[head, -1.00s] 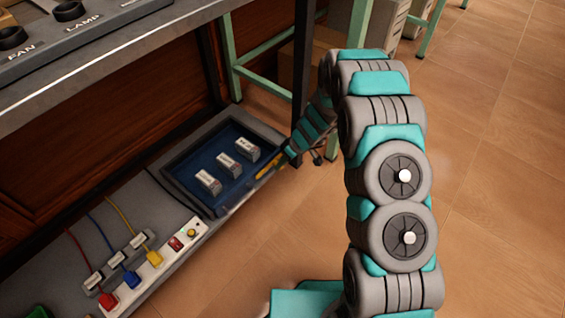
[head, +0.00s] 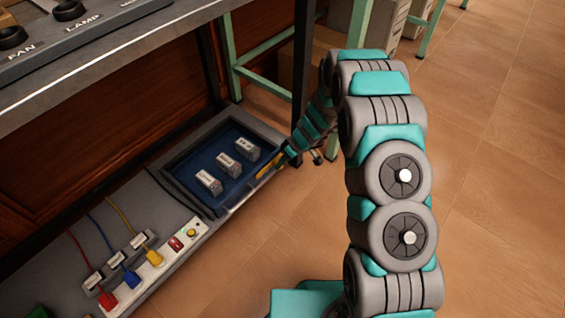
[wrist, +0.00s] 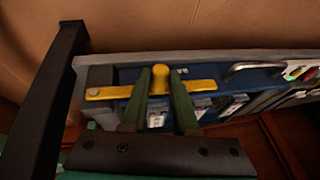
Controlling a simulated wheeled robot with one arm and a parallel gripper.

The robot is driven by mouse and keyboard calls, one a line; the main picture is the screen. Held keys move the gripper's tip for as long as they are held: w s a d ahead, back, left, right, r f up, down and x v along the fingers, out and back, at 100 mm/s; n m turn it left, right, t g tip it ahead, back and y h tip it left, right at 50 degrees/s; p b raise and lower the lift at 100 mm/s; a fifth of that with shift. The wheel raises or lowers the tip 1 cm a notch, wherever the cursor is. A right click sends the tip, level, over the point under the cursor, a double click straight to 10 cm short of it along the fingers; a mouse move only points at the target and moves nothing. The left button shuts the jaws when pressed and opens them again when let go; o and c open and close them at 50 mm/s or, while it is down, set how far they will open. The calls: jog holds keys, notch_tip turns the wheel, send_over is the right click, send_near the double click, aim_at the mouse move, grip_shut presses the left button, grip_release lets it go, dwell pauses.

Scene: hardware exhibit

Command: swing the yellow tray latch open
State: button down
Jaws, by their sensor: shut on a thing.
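The yellow tray latch (wrist: 203,86) is a flat bar with an upright knob. In the wrist view it lies across the edge of the blue tray (wrist: 128,76), with a round pivot at its left end. My gripper (wrist: 161,72) has a finger on each side of the knob and is shut on it. In the head view the latch (head: 266,172) shows as a short yellow piece at the tray's right edge, with my gripper (head: 292,150) over its far end. The fingertips are hard to make out there.
Several small white-and-grey blocks (head: 228,164) stand in the tray. A power strip (head: 150,262) with coloured plugs lies to its lower left. A dark post (wrist: 52,85) stands close left of my gripper. The table edge (head: 110,68) overhangs at upper left. Floor at right is clear.

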jog(key=w+d+r+m+g+y+b, duration=0.1)
jog(key=w+d+r+g+y+b, duration=0.2)
jog(key=w+r+g+y+b, duration=0.1)
jog(key=shift+w+d+r+m+g+b, duration=0.35)
jog(key=shift+r+b, duration=0.45)
jog(key=shift+b, duration=0.4)
jog(key=shift+y, duration=0.3)
jog(key=c, duration=0.7)
grip_release()
jog(key=shift+w, duration=0.1)
jog(key=shift+s+a+r, duration=0.1)
jog(key=shift+s+r, duration=0.1)
